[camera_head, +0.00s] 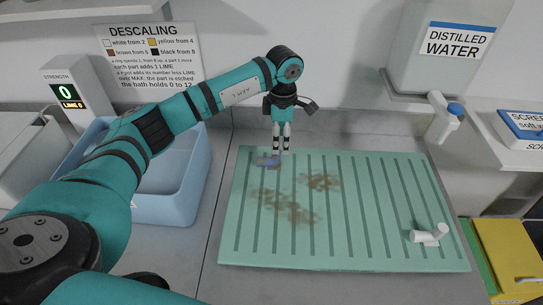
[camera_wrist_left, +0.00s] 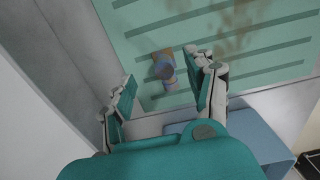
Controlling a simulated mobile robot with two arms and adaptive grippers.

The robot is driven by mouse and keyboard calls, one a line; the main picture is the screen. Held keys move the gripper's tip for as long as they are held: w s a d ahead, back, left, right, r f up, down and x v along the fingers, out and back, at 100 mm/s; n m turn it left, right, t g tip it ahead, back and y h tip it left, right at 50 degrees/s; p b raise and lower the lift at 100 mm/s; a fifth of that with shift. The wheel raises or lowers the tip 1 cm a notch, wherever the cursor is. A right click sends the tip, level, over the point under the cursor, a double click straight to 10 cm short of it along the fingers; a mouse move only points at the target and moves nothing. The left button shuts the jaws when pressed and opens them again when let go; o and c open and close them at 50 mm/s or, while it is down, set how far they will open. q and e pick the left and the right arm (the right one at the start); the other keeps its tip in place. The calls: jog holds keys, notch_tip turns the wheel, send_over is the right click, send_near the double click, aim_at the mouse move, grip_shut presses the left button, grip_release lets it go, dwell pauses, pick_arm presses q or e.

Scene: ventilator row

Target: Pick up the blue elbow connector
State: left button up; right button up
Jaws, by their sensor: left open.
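The blue elbow connector (camera_head: 266,161) lies on the far left part of the green ribbed mat (camera_head: 345,252), with a brownish patch on it. In the left wrist view the connector (camera_wrist_left: 164,66) shows a blue body and a brown end, a little beyond the fingertips and roughly between their lines. My left gripper (camera_head: 277,150) points down over the connector and partly covers it in the head view. Its fingers (camera_wrist_left: 160,78) are apart with nothing held between them. I cannot tell the exact height gap. My right gripper is not in view.
A white elbow connector (camera_head: 428,236) lies at the mat's right. Brown stains (camera_head: 287,205) mark the mat. A blue basin (camera_head: 172,208) stands left, partly behind my arm. A distilled water tank (camera_head: 445,68) with a tap (camera_head: 443,117) is at the back right. The mat's front middle is clear.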

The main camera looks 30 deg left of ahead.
aim_at(269, 158)
pick_arm(q)
jog(key=shift+s+f+p, duration=0.15)
jog(key=shift+f+p, duration=0.25)
jog(key=shift+f, duration=0.1)
notch_tip(269, 158, down, 4)
jog(key=shift+s+a+r+p, duration=0.1)
jog(key=shift+r+p, duration=0.1)
jog(key=shift+p, duration=0.75)
jog(key=shift+f, duration=0.5)
jog(key=shift+c, duration=0.2)
jog(key=c, duration=1)
jog(key=shift+r, duration=0.1)
